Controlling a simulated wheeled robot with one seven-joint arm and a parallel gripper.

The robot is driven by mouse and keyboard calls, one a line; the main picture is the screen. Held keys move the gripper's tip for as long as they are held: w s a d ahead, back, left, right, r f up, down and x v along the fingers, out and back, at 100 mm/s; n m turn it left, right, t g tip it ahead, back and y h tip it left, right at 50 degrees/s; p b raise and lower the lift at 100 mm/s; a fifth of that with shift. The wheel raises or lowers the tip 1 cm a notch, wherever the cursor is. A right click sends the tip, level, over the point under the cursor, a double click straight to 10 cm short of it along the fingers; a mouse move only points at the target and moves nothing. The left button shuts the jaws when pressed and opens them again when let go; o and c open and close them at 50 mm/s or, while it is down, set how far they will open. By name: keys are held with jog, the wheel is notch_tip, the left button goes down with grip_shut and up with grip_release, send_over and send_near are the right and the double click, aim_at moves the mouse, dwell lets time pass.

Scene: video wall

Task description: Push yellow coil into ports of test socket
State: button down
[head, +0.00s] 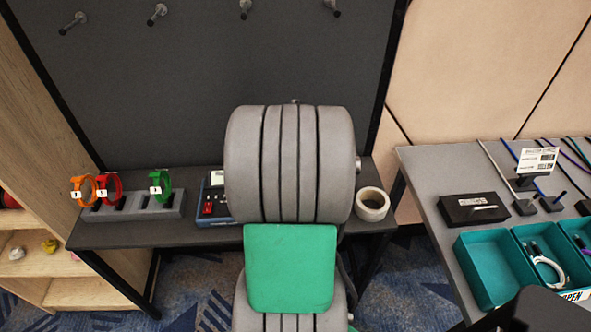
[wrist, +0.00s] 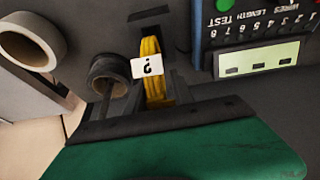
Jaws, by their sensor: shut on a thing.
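The yellow coil (wrist: 151,48) carries a white tag with a dark mark. My gripper (wrist: 156,98) is shut on it in the wrist view, and the coil's lower part is partly hidden by the tag and the gripper. The test socket (wrist: 262,62) is at the upper right of the wrist view, apart from the coil. It has a pale panel with dark slots, numbers and a green button. In the head view the test socket (head: 210,208) is a blue box on the dark bench, partly covered by my arm. The gripper and yellow coil are hidden there.
A grey rack (head: 135,207) on the bench's left holds orange, red and green coils. A tape roll (head: 372,204) lies at the bench's right end; it also shows in the wrist view (wrist: 32,42). A table (head: 430,200) with teal bins (head: 490,268) stands at right.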

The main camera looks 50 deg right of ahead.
jog(key=shift+f, duration=0.2)
jog(key=shift+f+b, duration=0.25)
jog(key=shift+b, duration=0.15)
jog(key=c, duration=1)
grip_release()
jog(key=v, duration=0.7)
jog(key=shift+s+r, duration=0.1)
jog(key=shift+r, duration=0.3)
jog(key=shift+a, duration=0.1)
